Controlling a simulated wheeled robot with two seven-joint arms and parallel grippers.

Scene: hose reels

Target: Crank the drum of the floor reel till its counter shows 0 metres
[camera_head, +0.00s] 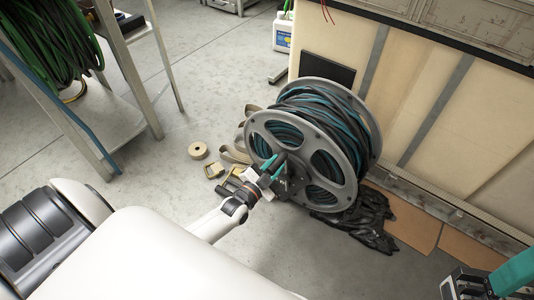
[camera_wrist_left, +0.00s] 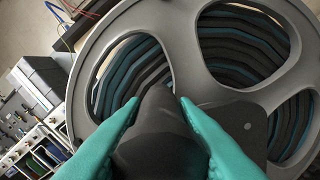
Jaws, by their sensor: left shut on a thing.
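The floor reel (camera_head: 352,181) stands on the concrete floor in the middle of the head view, its grey drum wound with black and teal hose (camera_head: 318,105). My left gripper (camera_head: 274,165) is at the near side of the drum, its teal fingers shut on the dark crank handle (camera_wrist_left: 160,130). In the left wrist view the fingers lie on both sides of the handle, with the spoked drum flange (camera_wrist_left: 186,60) behind. The counter cannot be made out in either view. Part of my right gripper (camera_head: 490,283) shows at the lower right corner, cut off by the frame edge.
A tape roll (camera_head: 198,150) and flat straps (camera_head: 236,151) lie left of the reel. Black plastic sheeting (camera_head: 362,224) and cardboard (camera_head: 408,222) lie to its right. A panelled bench (camera_head: 437,85) stands behind. A metal rack (camera_head: 126,80) with green hose is at upper left.

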